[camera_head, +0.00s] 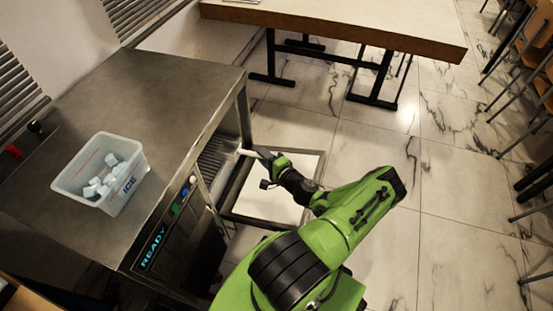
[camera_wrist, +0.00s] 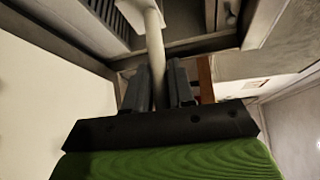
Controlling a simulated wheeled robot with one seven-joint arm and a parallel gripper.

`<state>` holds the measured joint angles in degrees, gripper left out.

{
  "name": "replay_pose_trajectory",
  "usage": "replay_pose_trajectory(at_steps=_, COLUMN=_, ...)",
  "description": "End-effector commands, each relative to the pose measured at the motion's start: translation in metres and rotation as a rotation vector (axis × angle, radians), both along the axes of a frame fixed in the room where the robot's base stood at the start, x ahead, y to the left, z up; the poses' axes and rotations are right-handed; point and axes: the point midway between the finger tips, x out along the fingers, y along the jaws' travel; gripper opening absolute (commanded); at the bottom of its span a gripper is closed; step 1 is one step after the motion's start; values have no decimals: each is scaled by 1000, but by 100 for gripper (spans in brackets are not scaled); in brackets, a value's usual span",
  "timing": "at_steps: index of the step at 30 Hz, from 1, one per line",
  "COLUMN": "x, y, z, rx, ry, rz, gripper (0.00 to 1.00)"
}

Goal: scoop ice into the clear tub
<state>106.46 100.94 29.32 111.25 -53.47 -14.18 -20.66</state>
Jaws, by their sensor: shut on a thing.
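The clear tub (camera_head: 103,178), labelled ICE, stands upright on the steel counter at the left in the head view, with several pale ice cubes (camera_head: 103,184) inside. My gripper (camera_head: 264,156) is at the open front of the machine under the counter, to the right of the tub and lower. It is shut on the pale handle of a scoop (camera_head: 247,153). In the wrist view the scoop's handle (camera_wrist: 154,35) runs up between the two dark fingers (camera_wrist: 160,85) towards the machine's inside. The scoop's bowl is mostly out of view, so I cannot tell whether it holds ice.
The steel counter top (camera_head: 160,90) is mostly clear. The machine's front has a lit READY panel (camera_head: 153,247) and coloured buttons. Its door (camera_head: 270,195) hangs open below my gripper.

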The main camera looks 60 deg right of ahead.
Motion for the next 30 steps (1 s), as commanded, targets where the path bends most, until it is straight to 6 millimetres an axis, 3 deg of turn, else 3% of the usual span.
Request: replay_pose_trajectory(at_steps=30, x=145, y=43, z=-66, rx=0, ry=1, rz=2, gripper=0)
